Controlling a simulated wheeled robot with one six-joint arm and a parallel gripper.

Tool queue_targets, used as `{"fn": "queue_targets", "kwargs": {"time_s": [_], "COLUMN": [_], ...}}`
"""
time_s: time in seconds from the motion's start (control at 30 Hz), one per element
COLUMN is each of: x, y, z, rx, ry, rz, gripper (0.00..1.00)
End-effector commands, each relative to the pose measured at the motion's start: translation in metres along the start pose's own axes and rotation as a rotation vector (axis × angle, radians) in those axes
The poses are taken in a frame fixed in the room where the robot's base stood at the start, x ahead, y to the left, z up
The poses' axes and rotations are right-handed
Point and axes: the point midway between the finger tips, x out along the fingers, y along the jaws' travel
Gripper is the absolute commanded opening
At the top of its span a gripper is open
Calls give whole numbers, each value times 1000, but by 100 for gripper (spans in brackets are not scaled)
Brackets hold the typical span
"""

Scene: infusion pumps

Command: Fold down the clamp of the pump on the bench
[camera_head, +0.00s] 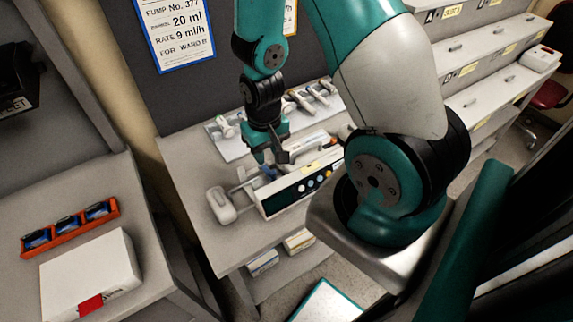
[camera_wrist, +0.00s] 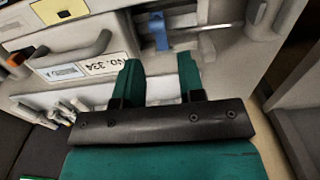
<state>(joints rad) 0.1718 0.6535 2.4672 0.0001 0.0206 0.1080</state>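The pump (camera_head: 300,188) lies on the bench (camera_head: 185,160), with a dark front panel and several buttons. In the wrist view its pale body (camera_wrist: 85,65) with a grey handle and a "NO. 334" label fills the upper left. A small blue clamp lever (camera_head: 268,172) is at the pump's left end; it also shows in the wrist view (camera_wrist: 159,32), beside a metal bar. My gripper (camera_head: 270,158) is just above the lever, fingers pointing down. In the wrist view its two teal fingers are apart and empty (camera_wrist: 160,66), with the lever beyond the gap. Contact cannot be told.
A grey rounded piece (camera_head: 221,205) on rods extends left of the pump. A pale tray (camera_head: 232,143) with several metal fittings lies behind. A note (camera_head: 178,25) reads pump No. 377, 20 ml, 9 ml/h. A side table holds an orange tray (camera_head: 70,228) and white box (camera_head: 90,275).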

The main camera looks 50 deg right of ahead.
Motion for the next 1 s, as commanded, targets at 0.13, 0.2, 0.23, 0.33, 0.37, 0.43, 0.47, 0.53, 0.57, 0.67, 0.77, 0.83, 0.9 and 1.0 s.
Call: {"fn": "queue_targets", "kwargs": {"time_s": [0.13,0.2,0.23,0.33,0.37,0.43,0.47,0.53,0.57,0.67,0.77,0.83,0.9,1.0], "x": [-22,-30,-33,-43,-46,-53,-55,-57,-57,-56,-55,-55,-55,-55], "y": [0,0,0,0,0,0,0,0,0,0,0,0,0,0], "z": [0,0,0,0,0,0,0,0,0,0,0,0,0,0], "rx": [0,0,0,0,0,0,0,0,0,0,0,0,0,0], "ry": [1,1,0,0,0,-1,-1,-1,-1,-1,-1,-1,-1,-1], "rz": [0,0,0,0,0,0,0,0,0,0,0,0,0,0], "gripper": [36,36,36,36,36,36,36,36,36,36,36,36,36,36]}}
